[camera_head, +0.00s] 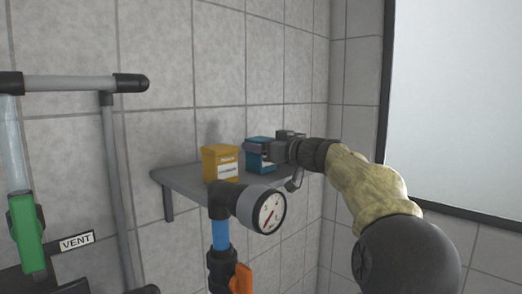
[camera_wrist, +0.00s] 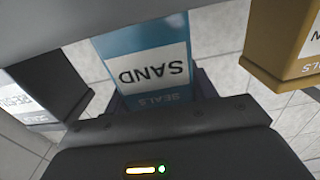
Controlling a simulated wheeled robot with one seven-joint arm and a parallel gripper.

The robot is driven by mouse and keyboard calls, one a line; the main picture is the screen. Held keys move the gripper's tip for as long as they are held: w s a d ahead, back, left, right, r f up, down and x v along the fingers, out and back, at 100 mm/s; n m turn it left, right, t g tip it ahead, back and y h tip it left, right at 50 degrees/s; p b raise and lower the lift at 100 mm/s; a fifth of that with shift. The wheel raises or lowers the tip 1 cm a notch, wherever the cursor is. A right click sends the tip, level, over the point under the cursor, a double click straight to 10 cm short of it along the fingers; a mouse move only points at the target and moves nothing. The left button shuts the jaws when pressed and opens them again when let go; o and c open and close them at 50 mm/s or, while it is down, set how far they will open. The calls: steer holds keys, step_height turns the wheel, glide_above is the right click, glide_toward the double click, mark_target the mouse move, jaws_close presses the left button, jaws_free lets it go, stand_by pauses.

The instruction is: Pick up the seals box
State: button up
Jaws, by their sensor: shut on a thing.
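A blue box (camera_head: 262,164) is at the right part of the grey wall shelf, in the head view. In the wrist view the blue box (camera_wrist: 150,65) shows a white label reading "SAND", upside down, with "SEALS" printed near it. My gripper (camera_head: 266,148) reaches in from the right and is shut on this blue box, with a dark finger at each side in the wrist view (camera_wrist: 158,95). A yellow box (camera_head: 220,163) stands on the shelf left of it; it shows at the right in the wrist view (camera_wrist: 282,45), also with "SEALS" on it. I cannot tell whether the blue box touches the shelf.
The grey shelf (camera_head: 180,180) is fixed to a tiled wall. A dark box (camera_wrist: 50,85) with a white label is close beside my gripper. A pressure gauge (camera_head: 268,212) on a pipe with an orange valve handle (camera_head: 243,278) stands in front. Grey pipework (camera_head: 75,83) is at left.

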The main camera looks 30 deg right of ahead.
step_height(320, 180, up, 10)
steer(key=shift+f, duration=0.1)
stand_by(0.4)
stand_by(0.6)
steer(key=shift+w+a, duration=0.1)
